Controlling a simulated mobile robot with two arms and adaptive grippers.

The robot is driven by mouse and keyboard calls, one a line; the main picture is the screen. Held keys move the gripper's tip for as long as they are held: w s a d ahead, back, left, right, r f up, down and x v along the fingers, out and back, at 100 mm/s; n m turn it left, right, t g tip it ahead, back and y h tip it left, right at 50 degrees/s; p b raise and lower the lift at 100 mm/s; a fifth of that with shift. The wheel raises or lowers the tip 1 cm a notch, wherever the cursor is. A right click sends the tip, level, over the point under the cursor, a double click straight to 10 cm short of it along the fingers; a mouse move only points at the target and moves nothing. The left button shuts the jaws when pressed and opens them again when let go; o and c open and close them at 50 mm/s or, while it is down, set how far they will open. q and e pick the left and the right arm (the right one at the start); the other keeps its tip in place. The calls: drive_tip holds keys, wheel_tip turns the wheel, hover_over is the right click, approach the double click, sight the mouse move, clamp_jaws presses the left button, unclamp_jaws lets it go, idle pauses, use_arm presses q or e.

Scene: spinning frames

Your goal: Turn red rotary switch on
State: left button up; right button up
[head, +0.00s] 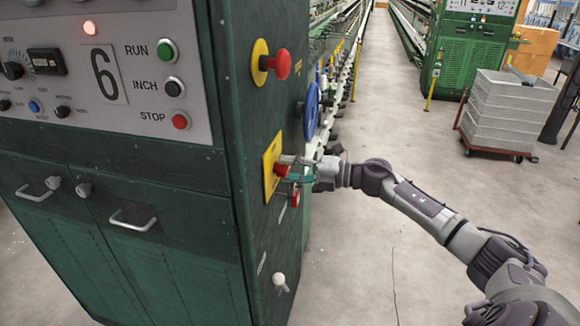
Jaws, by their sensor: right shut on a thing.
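The red rotary switch (281,170) sits on a yellow plate (270,168) on the side of the green machine cabinet. My right gripper (290,170) reaches in from the right and is shut on the switch's red handle. The fingers cover part of the handle, so its exact angle is hard to tell. My left gripper is not in view.
A red mushroom button (283,64) on a yellow base is above the switch. A blue handwheel (311,111) is behind it. A white knob (279,280) is lower on the cabinet. Grey crates (508,110) stand on a cart at right. The aisle floor is clear.

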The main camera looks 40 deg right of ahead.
drive_tip(key=shift+r, duration=0.1)
idle(0.4)
drive_tip(key=o, duration=1.2)
drive_tip(key=shift+c, duration=0.2)
drive_tip(key=f+v, duration=0.1)
drive_tip(key=v, duration=1.1)
drive_tip(key=shift+r, duration=0.4)
drive_tip(key=shift+w+d, duration=0.1)
